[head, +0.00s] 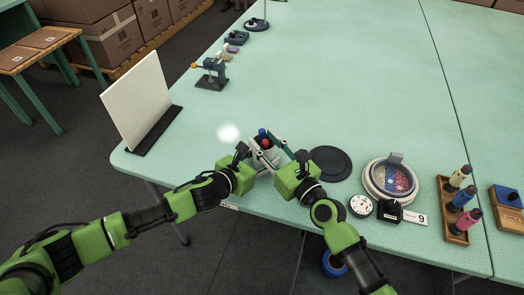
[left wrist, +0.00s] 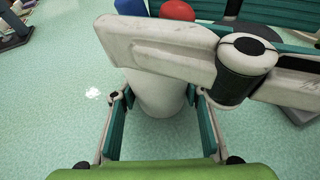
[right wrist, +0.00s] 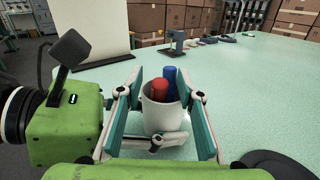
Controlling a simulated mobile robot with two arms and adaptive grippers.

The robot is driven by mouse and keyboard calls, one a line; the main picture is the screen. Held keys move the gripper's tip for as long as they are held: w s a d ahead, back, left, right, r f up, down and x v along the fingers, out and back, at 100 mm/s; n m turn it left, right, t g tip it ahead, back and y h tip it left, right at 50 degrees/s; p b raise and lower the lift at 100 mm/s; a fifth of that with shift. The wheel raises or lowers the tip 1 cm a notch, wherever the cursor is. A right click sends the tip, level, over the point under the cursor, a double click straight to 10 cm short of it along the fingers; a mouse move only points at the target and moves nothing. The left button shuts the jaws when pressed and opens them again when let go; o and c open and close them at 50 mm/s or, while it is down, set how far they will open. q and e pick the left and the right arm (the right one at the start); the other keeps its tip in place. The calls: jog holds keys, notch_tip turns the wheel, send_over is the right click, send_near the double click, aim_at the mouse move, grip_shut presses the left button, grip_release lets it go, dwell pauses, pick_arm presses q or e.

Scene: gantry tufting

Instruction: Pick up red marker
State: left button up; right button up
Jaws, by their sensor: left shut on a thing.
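A white cup (head: 268,156) stands on the green table near its front edge. A red marker (right wrist: 159,88) and a blue marker (right wrist: 170,80) stick up out of it, and both tops also show in the left wrist view. My left gripper (left wrist: 156,100) is shut on the cup from the left, one finger on each side. My right gripper (right wrist: 161,82) is open, its fingers spread to either side of the cup and markers in its view. No contact with the red marker shows. The lower parts of both markers are hidden inside the cup.
A black disc (head: 331,163) lies right of the cup, then a round sorting dish (head: 368,178). A wooden rack (head: 446,215) holds several bottles. A white panel (head: 141,100) stands at the left edge.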

jog(key=c, duration=0.8)
notch_tip(320, 180, up, 10)
pick_arm(q)
jog(key=o, duration=1.2)
